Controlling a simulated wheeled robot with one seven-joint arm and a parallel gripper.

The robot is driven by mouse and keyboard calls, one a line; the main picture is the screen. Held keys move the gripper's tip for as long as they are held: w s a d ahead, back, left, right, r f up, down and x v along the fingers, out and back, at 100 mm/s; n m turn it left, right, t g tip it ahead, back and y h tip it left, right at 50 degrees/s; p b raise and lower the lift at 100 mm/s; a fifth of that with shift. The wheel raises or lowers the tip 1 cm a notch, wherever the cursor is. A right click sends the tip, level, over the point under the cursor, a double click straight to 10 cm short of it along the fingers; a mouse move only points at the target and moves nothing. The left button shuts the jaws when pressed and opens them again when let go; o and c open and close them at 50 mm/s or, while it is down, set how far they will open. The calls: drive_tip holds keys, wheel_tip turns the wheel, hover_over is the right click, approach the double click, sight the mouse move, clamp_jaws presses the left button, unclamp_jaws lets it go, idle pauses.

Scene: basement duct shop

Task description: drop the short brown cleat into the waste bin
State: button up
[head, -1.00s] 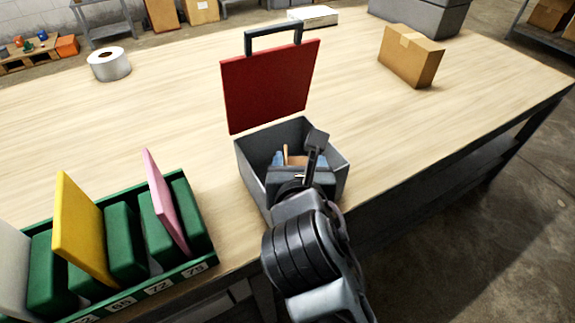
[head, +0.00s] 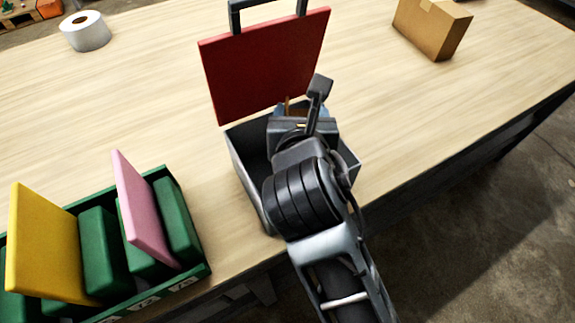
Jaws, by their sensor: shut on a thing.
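The waste bin, a grey open box (head: 243,180) with a raised red lid and a dark handle, stands near the front edge of the bench. My gripper (head: 289,110) points away from me over the bin's opening, in front of the lid's lower edge. It is shut on a brown piece, which I take for the short brown cleat (head: 287,106); only a small upper part of it shows. My arm hides the rest of the cleat and much of the bin's inside, so I cannot tell how deep the cleat is.
A green rack (head: 206,270) with green blocks, a yellow panel (head: 45,240) and a pink panel (head: 144,208) stands at the left. A white tape roll (head: 84,32) and a cardboard box (head: 432,27) lie farther back. The bench right of the bin is clear.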

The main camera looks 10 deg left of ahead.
drive_tip(key=shift+f+b, duration=2.5)
drive_tip(key=shift+b, duration=0.7)
drive_tip(key=o, duration=1.1)
drive_tip(key=shift+s, duration=0.15)
drive_tip(key=v, duration=0.7)
drive_tip(key=shift+s+r, duration=0.2)
drive_tip(key=shift+s, duration=0.1)
